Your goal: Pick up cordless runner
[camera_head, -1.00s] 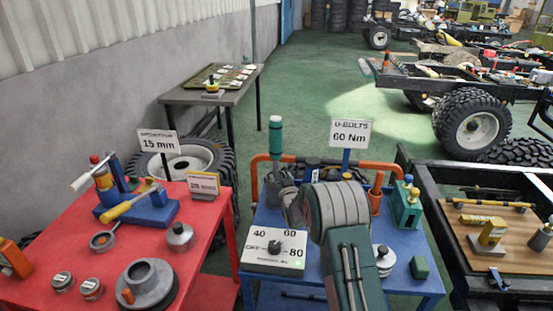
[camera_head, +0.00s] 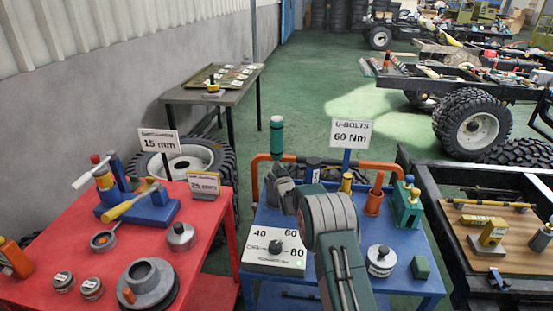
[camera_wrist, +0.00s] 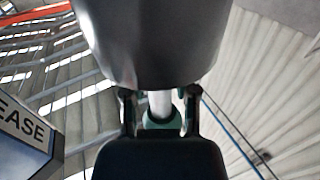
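A slim dark-green upright tool with a pale band (camera_head: 277,140) stands at the back left of the blue bench. It is the likeliest cordless runner, but I cannot be sure. My gripper (camera_head: 281,188) is at its lower end, partly hidden by my arm. In the wrist view my two fingers (camera_wrist: 160,112) stand on either side of a white shaft with a green collar (camera_wrist: 162,121). A large grey rounded body fills the top of that view. I cannot tell whether the fingers press on the shaft.
The blue bench (camera_head: 415,278) holds a dial box (camera_head: 274,250), an orange rail (camera_head: 385,168), a grey canister (camera_head: 381,261) and a green block (camera_head: 420,267). A sign reads 60 Nm (camera_head: 351,132). The red bench (camera_head: 205,262) is left; a chassis frame (camera_head: 440,225) is right.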

